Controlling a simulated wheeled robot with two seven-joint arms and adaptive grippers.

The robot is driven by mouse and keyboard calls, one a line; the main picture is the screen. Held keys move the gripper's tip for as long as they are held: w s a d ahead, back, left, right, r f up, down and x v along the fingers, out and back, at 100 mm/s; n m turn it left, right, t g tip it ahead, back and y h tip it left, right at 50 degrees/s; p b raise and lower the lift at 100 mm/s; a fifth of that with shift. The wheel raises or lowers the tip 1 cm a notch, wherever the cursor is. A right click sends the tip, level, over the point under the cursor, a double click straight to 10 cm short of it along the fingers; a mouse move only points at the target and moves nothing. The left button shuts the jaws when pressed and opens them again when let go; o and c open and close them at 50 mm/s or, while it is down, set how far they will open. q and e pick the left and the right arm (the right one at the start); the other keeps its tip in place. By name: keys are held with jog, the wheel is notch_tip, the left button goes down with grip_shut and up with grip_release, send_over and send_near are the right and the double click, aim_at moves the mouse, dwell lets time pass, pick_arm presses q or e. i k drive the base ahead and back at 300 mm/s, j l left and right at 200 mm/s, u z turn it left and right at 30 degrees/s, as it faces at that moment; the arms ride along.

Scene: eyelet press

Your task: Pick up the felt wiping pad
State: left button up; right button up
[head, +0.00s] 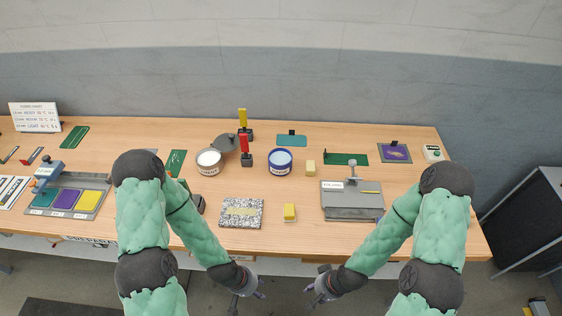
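A flat, speckled grey-and-white pad (226,220) with a pale yellow strip in its middle lies near the front edge of the table; it looks like felt, but I cannot be sure it is the wiping pad. My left gripper (246,298) is open and empty in front of the table edge, below the speckled pad. My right gripper (314,296) is open and empty, also in front of the edge.
A grey press plate (350,207) is at the right. A colour tray (90,203) is at the left. The wooden table (270,235) is bare along its front.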

aim_at(289, 216)
jog(key=k+l+u, duration=0.1)
jog(key=u, duration=0.25)
jog(key=k+l+u, duration=0.1)
jog(key=u, duration=0.25)
jog(key=k+u, duration=0.15)
jog(key=u, duration=0.2)
